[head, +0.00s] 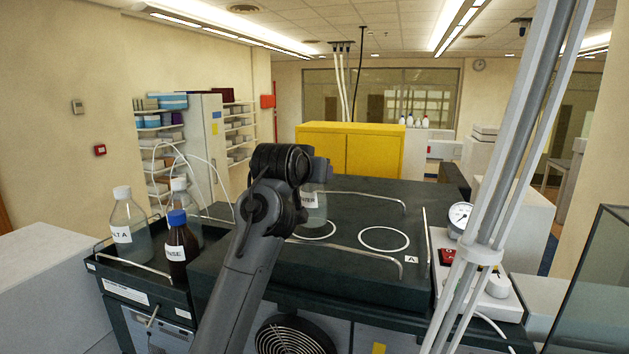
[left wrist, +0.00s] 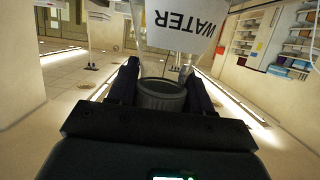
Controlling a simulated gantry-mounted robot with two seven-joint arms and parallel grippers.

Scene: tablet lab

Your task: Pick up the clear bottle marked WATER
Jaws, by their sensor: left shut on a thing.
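The clear bottle marked WATER (head: 316,212) is upright at the left white ring (head: 330,235) on the dark bench top, partly hidden by my left arm. I cannot tell whether its base touches the bench. In the left wrist view its WATER label (left wrist: 185,22) appears upside down at the top. My left gripper (left wrist: 161,92) is shut on the bottle's grey ribbed cap (left wrist: 162,95), with a finger on each side. In the head view the fingers are mostly hidden behind my wrist. My right gripper is in neither view.
Left of the bench, a dark tray (head: 150,272) holds a brown bottle with a blue cap (head: 181,245) and two clear bottles with white caps (head: 128,230). Low metal rails (head: 350,255) edge the bench top. A second white ring (head: 384,248) is empty. A gauge (head: 460,215) stands right.

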